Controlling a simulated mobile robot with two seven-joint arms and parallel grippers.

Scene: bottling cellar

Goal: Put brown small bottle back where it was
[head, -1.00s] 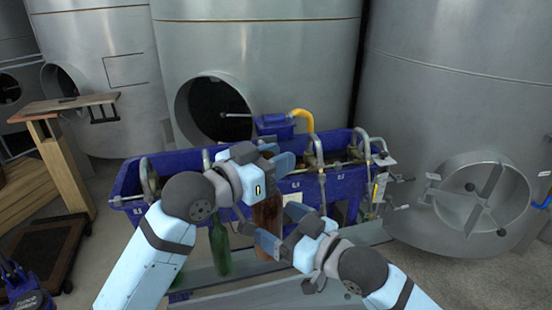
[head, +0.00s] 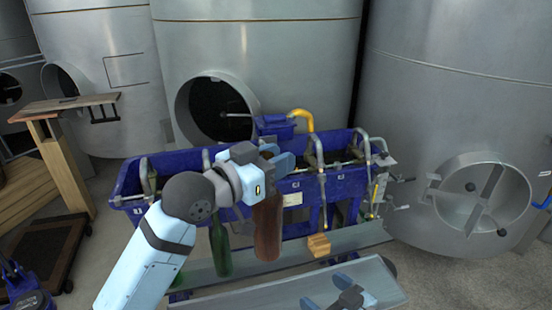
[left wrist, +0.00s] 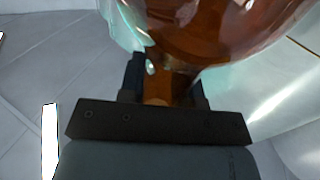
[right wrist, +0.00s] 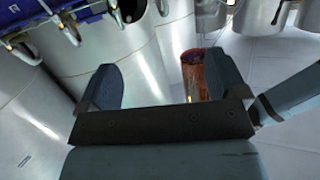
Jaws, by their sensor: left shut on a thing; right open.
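The brown small bottle (head: 267,228) hangs below my left gripper (head: 282,164), in front of the blue filling machine (head: 200,172). My left gripper is shut on it. In the left wrist view the bottle's brown glass (left wrist: 215,30) fills the top, with its narrow part between the fingers. My right gripper (head: 324,292) is open and empty at the bottom edge of the head view, clear of the bottle. In the right wrist view a brown glass body (right wrist: 196,75), apparently this bottle, shows beyond the open fingers (right wrist: 172,88).
A green bottle (head: 220,248) stands left of the brown one at the machine's front. A grey plank-like surface (head: 270,296) lies nearer. Large steel tanks (head: 270,60) stand behind.

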